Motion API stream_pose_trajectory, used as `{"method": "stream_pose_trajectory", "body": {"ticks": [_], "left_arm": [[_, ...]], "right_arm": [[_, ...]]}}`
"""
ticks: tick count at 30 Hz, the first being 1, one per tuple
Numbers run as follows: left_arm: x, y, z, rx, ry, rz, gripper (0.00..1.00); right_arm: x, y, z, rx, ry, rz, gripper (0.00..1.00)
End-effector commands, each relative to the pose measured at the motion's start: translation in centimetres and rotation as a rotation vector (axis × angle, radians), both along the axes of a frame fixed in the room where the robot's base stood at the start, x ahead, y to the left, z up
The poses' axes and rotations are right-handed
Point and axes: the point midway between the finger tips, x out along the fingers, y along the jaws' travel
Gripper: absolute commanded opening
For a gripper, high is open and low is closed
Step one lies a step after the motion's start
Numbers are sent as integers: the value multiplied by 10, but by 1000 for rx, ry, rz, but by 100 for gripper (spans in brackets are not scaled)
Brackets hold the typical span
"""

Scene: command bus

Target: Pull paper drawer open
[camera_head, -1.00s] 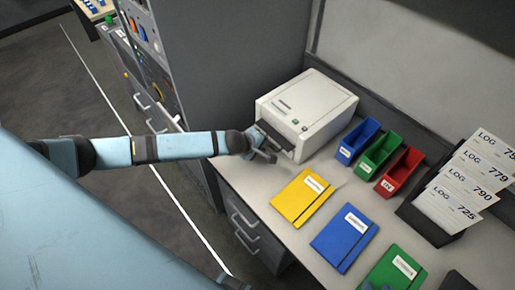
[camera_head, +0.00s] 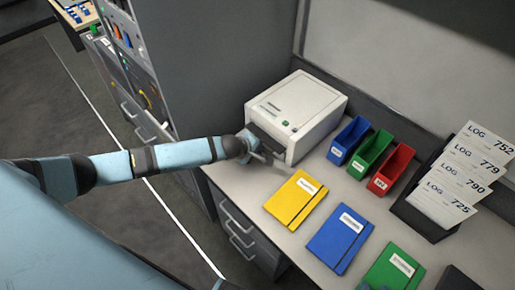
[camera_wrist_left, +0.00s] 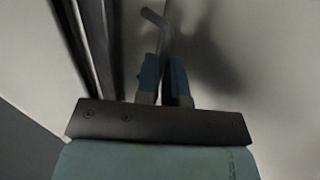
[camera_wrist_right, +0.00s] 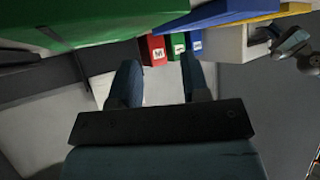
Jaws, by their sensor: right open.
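The white printer-like box (camera_head: 305,105) stands on the desk, with a dark paper drawer (camera_head: 266,141) low on its left-facing front. My left gripper (camera_head: 262,158) is at that front. In the left wrist view its blue fingers (camera_wrist_left: 164,78) are close together around a thin grey bent handle (camera_wrist_left: 153,17). How far the drawer sticks out is hard to tell, since my wrist partly hides it. My right gripper (camera_wrist_right: 155,80) is open and empty in the right wrist view, away from the box.
Yellow (camera_head: 295,200), blue (camera_head: 340,238) and green (camera_head: 394,270) folders lie on the desk in front. Blue, green and red bins (camera_head: 390,170) stand right of the box. A log card rack (camera_head: 422,222) is further right. Cabinet drawers (camera_head: 240,228) are below.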

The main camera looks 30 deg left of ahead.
Motion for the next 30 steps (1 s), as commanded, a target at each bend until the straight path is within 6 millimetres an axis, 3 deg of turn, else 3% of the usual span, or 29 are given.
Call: {"method": "stream_pose_trajectory", "body": {"ticks": [30], "left_arm": [[-72,25,1,3,3,-2,0]], "right_arm": [[0,1,50,1,-2,1,43]]}}
